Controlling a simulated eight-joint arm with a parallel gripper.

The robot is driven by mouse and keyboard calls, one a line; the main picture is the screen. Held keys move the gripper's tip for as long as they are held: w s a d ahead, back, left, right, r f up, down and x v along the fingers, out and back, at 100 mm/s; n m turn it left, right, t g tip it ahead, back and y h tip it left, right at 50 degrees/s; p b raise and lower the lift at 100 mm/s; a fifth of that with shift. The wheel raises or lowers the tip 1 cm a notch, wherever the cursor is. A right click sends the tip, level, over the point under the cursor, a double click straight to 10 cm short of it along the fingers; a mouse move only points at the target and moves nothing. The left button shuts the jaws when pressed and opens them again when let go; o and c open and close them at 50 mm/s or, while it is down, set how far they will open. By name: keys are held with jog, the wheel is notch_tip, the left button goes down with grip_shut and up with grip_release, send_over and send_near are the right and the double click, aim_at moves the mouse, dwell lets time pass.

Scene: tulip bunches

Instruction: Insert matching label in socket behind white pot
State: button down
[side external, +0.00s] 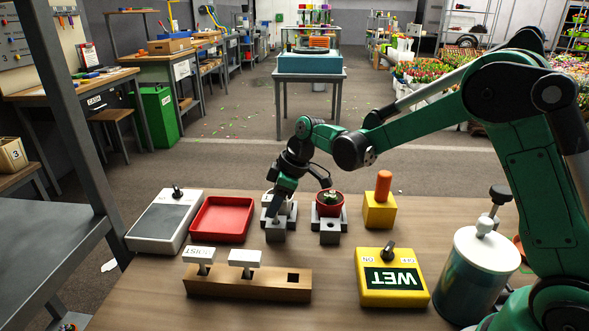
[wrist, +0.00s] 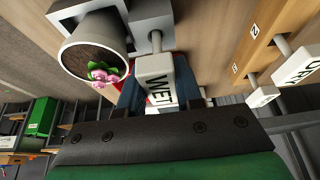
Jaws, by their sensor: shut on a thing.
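My gripper (side external: 275,210) is shut on a white label (wrist: 155,72) reading WET, which it also holds between its fingers in the wrist view. The label's grey stem points at the grey socket block (wrist: 151,20) beside the white pot. The stem's end meets the block in that view; how deep it sits cannot be told. The white pot (wrist: 94,48) holds dark soil and a pink flower with green leaves. In the side view, my gripper hides most of the pot, and the grey block (side external: 275,235) shows below the fingers.
A red pot (side external: 328,208) with a plant stands right of my gripper. A wooden rack (side external: 235,287) holds two white labels, with its right hole empty. A yellow box (side external: 408,297) reads WET. A red tray (side external: 221,221), grey-white device (side external: 160,222) and orange-handled yellow block (side external: 379,214) stand nearby.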

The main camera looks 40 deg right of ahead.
jog(key=shift+f, duration=0.5)
jog(key=c, duration=0.5)
grip_release()
jog(key=shift+v, duration=2.75)
